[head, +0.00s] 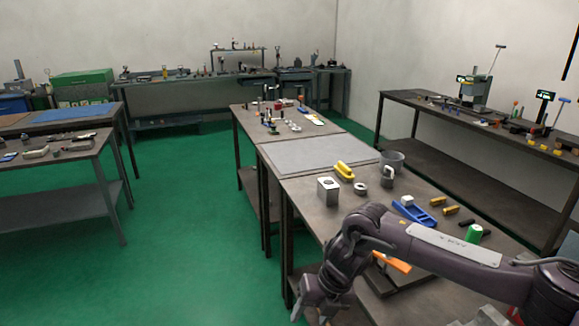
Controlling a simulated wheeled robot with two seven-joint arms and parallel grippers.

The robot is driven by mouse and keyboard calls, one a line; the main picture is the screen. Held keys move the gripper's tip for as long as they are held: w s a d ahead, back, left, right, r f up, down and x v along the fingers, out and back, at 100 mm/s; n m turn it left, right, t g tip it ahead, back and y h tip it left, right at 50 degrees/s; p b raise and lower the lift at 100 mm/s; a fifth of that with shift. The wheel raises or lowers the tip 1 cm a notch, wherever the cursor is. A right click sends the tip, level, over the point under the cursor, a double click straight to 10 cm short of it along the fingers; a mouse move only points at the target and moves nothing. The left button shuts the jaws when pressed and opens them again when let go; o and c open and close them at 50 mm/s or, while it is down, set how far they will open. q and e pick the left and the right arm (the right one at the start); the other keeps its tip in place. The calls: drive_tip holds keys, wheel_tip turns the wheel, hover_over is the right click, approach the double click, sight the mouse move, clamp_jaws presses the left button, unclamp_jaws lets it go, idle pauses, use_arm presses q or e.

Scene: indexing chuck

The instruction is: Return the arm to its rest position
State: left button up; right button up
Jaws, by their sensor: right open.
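My right arm (430,248) comes in from the lower right and reaches across the near end of the workbench (300,222). Its elbow is bent, and the forearm hangs down at the bench's left edge. My right gripper (314,314) is open at the bottom of the head view, pointing down, and partly cut off by the frame edge. I see nothing between its fingers. My left gripper is not in view.
An orange handle (392,262) lies close under my arm. Green floor (190,220) is clear at left.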

drive_tip(key=w+a+f+m+t+y, duration=0.25)
drive_tip(key=a+f+m+y, duration=0.25)
drive_tip(key=a+f+m, duration=0.6)
drive_tip(key=s+d+f+m+t+h, duration=0.1)
drive_tip(key=s+d+f+m, duration=0.1)
drive_tip(key=d+f+m, duration=0.35)
drive_tip(key=s+d+f+m+t, duration=0.1)
drive_tip(key=s+d+f+m, duration=0.15)
drive_tip(key=f, duration=0.55)
drive_tip(key=s+d+f+m+t+h, duration=0.1)
drive_tip(key=s+d+f+m, duration=0.2)
drive_tip(key=f, duration=0.4)
drive_tip(key=s+d+f+m+g+h, duration=0.1)
drive_tip(key=s+d+f+m+h, duration=0.1)
drive_tip(key=s+d+f+m, duration=0.45)
drive_tip(key=s+d+f+m+g+h, duration=0.15)
drive_tip(key=s+d+f, duration=0.25)
drive_tip(key=s+f, duration=0.55)
drive_tip(key=s+d+f+m+h, duration=0.1)
drive_tip(key=s+d, duration=0.1)
drive_tip(key=s, duration=0.5)
drive_tip(key=s+d+f+m+g+h, duration=0.1)
drive_tip(key=s+d+m, duration=0.1)
drive_tip(key=s, duration=0.6)
drive_tip(key=s+d+f+m+g+h, duration=0.1)
drive_tip(key=s+d+m, duration=0.1)
drive_tip(key=s, duration=0.5)
drive_tip(key=shift+s+d+f, duration=0.2)
drive_tip(key=shift+d+f, duration=0.15)
drive_tip(key=shift+d, duration=0.5)
